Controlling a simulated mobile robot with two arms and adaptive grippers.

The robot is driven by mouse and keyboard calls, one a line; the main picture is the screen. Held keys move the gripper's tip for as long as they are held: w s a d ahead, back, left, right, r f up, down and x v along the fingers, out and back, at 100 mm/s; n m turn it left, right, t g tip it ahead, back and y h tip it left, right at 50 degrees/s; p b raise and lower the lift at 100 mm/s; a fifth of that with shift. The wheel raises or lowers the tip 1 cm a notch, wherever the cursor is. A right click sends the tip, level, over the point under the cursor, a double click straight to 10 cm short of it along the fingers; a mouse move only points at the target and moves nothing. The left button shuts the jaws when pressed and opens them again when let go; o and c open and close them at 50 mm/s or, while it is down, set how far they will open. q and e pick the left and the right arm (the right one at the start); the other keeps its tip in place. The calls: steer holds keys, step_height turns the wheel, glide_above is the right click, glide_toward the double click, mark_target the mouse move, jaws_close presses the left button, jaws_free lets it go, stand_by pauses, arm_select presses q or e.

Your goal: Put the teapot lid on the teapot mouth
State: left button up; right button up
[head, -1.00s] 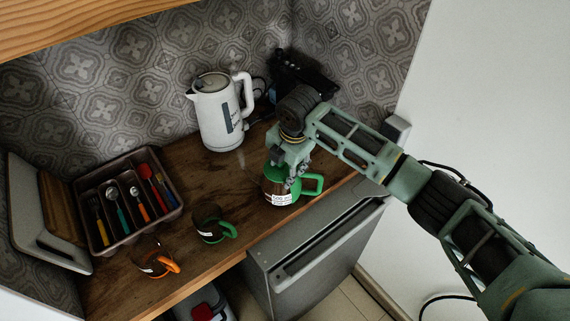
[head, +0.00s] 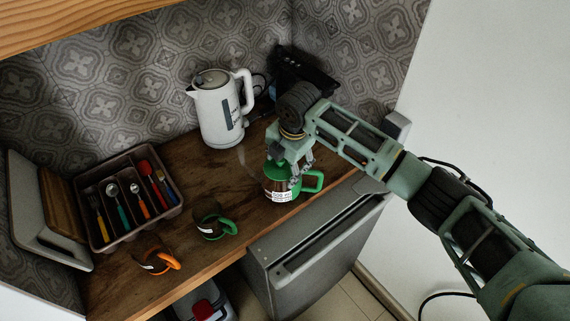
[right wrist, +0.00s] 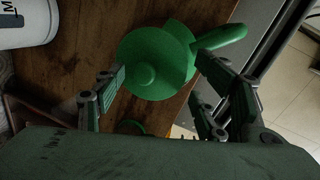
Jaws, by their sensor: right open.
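The teapot (head: 281,196) stands upright near the counter's front edge, dark-bodied with a white label and a green handle on its right. The green teapot lid (right wrist: 165,50), a round disc with a knob (right wrist: 141,73), covers its top in the right wrist view. It looks seated on the mouth, though a small gap cannot be ruled out. My right gripper (head: 284,171) is just above the teapot. Its fingers are open, apart on either side of the lid in the right wrist view (right wrist: 163,72). My left gripper is not in view.
A white kettle (head: 219,112) stands behind the teapot. A green-handled mug (head: 209,219) and an orange-handled mug (head: 155,262) are to the left. An appliance door (head: 318,246) is below the front edge.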

steer(key=b+v, duration=0.3)
steer(key=v, duration=0.9)
steer(key=shift+r, duration=0.25)
steer(key=shift+d, duration=0.1)
